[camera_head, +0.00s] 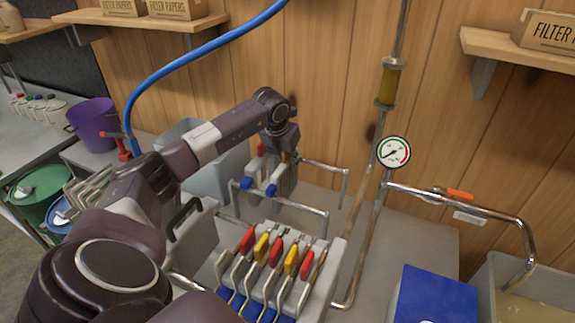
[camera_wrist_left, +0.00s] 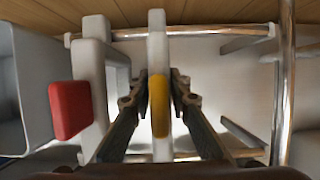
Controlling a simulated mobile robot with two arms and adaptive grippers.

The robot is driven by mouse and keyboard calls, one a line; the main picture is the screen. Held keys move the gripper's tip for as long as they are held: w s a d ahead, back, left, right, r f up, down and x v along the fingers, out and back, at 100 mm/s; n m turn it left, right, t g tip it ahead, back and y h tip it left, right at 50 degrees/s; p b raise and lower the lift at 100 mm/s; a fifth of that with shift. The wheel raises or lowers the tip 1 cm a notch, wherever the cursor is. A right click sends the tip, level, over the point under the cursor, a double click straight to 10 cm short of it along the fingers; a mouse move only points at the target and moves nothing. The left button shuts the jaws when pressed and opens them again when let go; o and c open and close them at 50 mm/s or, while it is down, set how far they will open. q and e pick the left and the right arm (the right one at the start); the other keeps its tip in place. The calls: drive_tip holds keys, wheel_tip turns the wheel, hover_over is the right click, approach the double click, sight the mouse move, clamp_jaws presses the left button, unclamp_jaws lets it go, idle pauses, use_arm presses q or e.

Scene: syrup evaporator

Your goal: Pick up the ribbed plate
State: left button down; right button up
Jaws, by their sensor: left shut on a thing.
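My left gripper (camera_head: 284,158) is at a rail rack behind the filter press. In the left wrist view its fingers (camera_wrist_left: 158,92) are shut on a pale upright plate (camera_wrist_left: 157,35) with a yellow tab (camera_wrist_left: 160,105), one finger on each side. Part of this plate shows in the head view, mostly hidden by my gripper. A second pale plate (camera_wrist_left: 95,75) with a red tab (camera_wrist_left: 70,108) stands just left of it. I cannot make out ribs on the held plate's faces. My right gripper is not in view.
A filter press (camera_head: 262,262) with several red and yellow tabbed plates stands in front. Metal rails (camera_head: 318,166) and a pipe with a gauge (camera_head: 393,152) stand close to my gripper. A grey tub (camera_head: 200,180) is to the left. A blue box (camera_head: 438,295) is at the lower right.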

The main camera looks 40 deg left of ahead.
use_arm(q)
drive_tip(key=shift+w+r, duration=0.1)
drive_tip(key=shift+r, duration=0.6)
wheel_tip(320, 180, up, 19)
drive_tip(key=b, duration=0.2)
drive_tip(key=shift+f, duration=0.15)
idle(0.6)
